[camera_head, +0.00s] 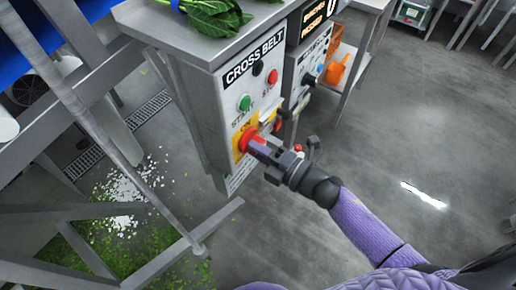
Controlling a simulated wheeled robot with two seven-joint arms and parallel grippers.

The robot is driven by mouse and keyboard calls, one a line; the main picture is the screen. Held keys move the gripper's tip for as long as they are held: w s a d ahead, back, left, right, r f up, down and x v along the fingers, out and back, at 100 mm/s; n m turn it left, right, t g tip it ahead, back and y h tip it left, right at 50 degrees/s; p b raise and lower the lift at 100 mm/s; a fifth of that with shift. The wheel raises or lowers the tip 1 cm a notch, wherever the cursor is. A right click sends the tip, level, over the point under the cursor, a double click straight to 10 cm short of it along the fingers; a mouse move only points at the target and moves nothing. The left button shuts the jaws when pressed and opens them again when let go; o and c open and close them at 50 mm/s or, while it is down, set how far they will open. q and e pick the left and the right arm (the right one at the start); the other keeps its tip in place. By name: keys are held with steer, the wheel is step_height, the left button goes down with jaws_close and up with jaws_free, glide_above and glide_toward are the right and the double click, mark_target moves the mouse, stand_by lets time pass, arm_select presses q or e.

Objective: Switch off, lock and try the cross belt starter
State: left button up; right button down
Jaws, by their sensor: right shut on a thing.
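The cross belt starter (212,108) is a grey box with a "CROSS BELT" label, on a post at the centre. It has a green start button (245,102), a red stop button (272,76) and a red rotary switch (247,139) on a yellow plate. My right gripper (262,146) is shut on the red switch handle, coming from the lower right. The gripper hides part of the handle, so its exact position cannot be read. Small red items (279,122) show just beyond the gripper; I cannot tell what they are. My left gripper is not in view.
Metal frame legs stand left; the floor at right is open.

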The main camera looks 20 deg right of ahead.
steer(key=shift+f, duration=0.1)
stand_by(0.3)
steer(key=c, duration=0.6)
jaws_free()
steer(key=shift+s, duration=0.1)
steer(key=p+v, duration=0.1)
steer(key=v, duration=0.9)
